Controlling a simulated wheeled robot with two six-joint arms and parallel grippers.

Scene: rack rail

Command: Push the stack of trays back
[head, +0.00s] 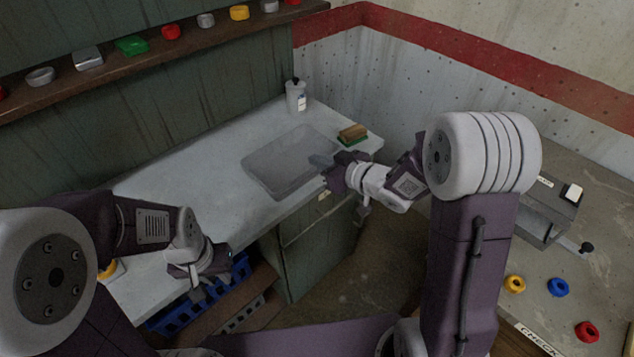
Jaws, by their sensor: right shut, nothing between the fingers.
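A shallow grey rectangular tray (262,171) lies on the pale worktop; it may be the stack, but I cannot tell how many trays are in it. My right gripper (318,160) is shut and empty, with its fingertips at the tray's right end. I cannot tell whether they touch it. My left gripper (197,292) points down at the worktop's front edge, in front of a blue crate (168,319). Its fingers are too small and dark to show whether they are open.
The worktop (185,180) left of the tray is clear. A wall shelf (130,62) holds small items. A side table (590,265) at right holds a grey device and coloured rings.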

